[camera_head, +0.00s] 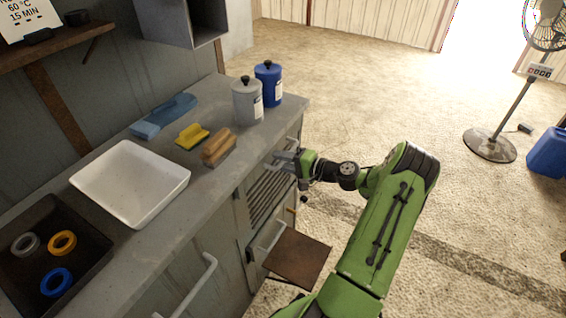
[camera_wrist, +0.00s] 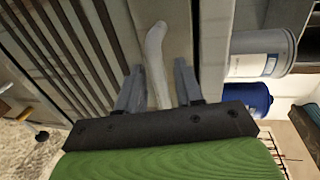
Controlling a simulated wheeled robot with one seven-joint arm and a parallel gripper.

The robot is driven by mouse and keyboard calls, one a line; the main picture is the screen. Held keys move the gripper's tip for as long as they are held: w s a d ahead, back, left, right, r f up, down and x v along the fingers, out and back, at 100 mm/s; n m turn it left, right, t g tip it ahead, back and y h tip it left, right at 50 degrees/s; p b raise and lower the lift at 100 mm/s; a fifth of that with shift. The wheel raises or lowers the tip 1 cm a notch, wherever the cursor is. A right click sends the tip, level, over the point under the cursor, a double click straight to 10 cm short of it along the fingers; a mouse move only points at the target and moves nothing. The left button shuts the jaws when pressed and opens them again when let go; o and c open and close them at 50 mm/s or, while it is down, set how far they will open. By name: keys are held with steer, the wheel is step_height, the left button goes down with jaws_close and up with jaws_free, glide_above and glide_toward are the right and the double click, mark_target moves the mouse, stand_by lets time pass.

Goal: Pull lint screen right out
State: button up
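The lint screen appears to be the plain front panel (camera_wrist: 178,25) with a pale bar handle (camera_wrist: 155,55), set beside dark slats in the wrist view. It looks closed in the cabinet face. My gripper (camera_wrist: 158,72) is open, with one finger on each side of the handle and gaps visible between fingers and bar. In the head view my gripper (camera_head: 284,158) is at the cabinet front, just above the slatted grille (camera_head: 268,194), and partly hides the handle and panel.
The floor to the right is mostly clear, with a fan (camera_head: 490,145).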

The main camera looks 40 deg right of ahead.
steer(key=shift+c, duration=0.5)
jaws_close()
steer(key=shift+s, duration=0.15)
